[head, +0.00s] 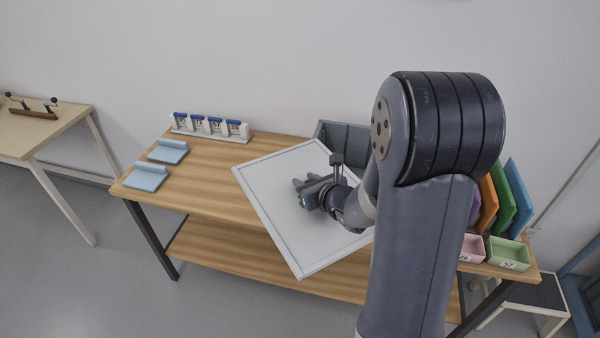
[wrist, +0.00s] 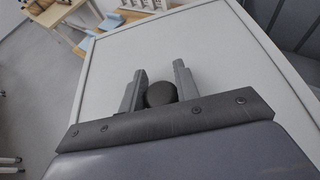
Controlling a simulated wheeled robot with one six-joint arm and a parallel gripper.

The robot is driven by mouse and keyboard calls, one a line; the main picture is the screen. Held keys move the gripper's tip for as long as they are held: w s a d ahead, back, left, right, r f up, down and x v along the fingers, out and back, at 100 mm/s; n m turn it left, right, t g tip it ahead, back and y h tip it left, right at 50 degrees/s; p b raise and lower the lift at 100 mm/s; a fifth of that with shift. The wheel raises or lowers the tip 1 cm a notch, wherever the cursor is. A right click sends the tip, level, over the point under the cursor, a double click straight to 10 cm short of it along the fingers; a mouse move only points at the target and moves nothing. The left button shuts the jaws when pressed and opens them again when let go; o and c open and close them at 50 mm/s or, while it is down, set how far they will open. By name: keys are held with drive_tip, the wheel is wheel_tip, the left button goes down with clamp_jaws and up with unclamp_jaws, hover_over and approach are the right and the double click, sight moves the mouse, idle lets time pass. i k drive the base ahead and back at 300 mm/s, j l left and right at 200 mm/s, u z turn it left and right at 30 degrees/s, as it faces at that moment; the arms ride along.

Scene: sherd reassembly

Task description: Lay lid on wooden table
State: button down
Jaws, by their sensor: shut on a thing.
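The lid (head: 275,215) is a large flat light-grey panel with a raised rim. In the head view it is tilted in front of and above the wooden table (head: 205,190), with its lower corner past the table's front edge. My gripper (head: 301,190) is at the middle of the lid, shut on its round dark knob. In the wrist view the knob (wrist: 160,94) sits between the two fingers (wrist: 158,88), and the lid (wrist: 225,65) fills most of the picture. My arm hides the lid's right part.
Two blue holders (head: 147,177) and a rack of numbered white tags (head: 210,128) stand on the table's left and back. A grey open box (head: 345,134) is behind the lid. Pink and green bins (head: 508,254) and coloured panels (head: 503,200) are at right. The table's left-middle is bare.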

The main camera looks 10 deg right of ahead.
sight(230, 179)
drive_tip(key=i+j, duration=0.25)
drive_tip(key=i+j+z, duration=0.1)
drive_tip(key=j, duration=0.4)
drive_tip(key=i+j, duration=0.3)
drive_tip(key=i+l, duration=0.2)
drive_tip(key=i, duration=0.25)
drive_tip(key=z, duration=0.05)
